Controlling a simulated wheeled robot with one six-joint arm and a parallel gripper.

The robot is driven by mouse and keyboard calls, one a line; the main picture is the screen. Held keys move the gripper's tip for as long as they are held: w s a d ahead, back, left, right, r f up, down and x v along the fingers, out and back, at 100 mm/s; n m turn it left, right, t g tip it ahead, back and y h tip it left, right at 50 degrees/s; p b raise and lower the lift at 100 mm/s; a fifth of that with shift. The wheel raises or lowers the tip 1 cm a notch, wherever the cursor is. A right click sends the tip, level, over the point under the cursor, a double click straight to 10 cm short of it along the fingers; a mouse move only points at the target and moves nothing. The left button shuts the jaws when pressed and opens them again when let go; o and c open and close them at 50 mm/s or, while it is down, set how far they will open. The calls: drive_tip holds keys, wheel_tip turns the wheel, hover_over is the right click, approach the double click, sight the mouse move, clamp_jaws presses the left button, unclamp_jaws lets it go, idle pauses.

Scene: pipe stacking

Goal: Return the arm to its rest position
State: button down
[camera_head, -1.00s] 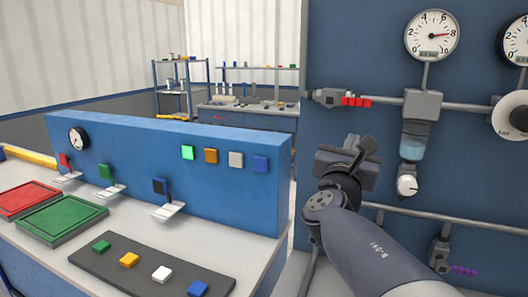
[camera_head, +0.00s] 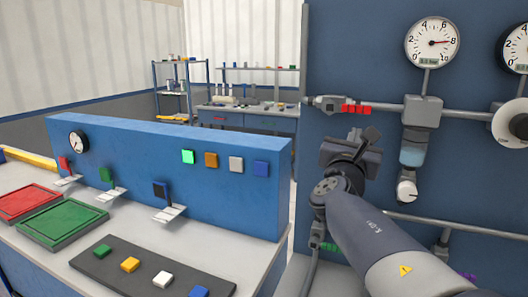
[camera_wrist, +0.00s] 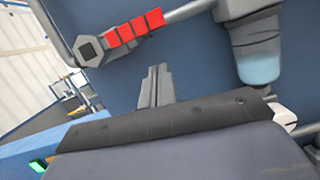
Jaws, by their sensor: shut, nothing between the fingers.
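My gripper (camera_head: 372,137) is in front of the blue wall panel (camera_head: 345,75), below the pipe with the red-handled valve (camera_head: 356,108). In the wrist view its fingers (camera_wrist: 156,86) are together and empty. The red valve handle (camera_wrist: 135,30) shows above the fingers in that view, apart from them. My arm runs from the lower right up to the gripper.
A filter with a clear blue bowl (camera_head: 412,152) and a gauge (camera_head: 431,42) are right of my gripper. A low pipe (camera_head: 460,228) crosses behind my arm. A blue console (camera_head: 130,165) with colored buttons, red and green trays (camera_head: 62,222) stands at left.

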drive_tip(key=a+m+g+h+p, duration=0.1)
drive_tip(key=m, duration=0.2)
drive_tip(key=w+a+m+p, duration=0.1)
drive_tip(key=a+m+p, duration=0.1)
drive_tip(key=m, duration=0.2)
drive_tip(key=a+m+g+h+p, duration=0.1)
drive_tip(key=m, duration=0.3)
drive_tip(key=shift+w+a+f+g+h, duration=0.15)
drive_tip(key=shift+w+f+g+h, duration=0.05)
drive_tip(key=shift+f+g+h, duration=0.1)
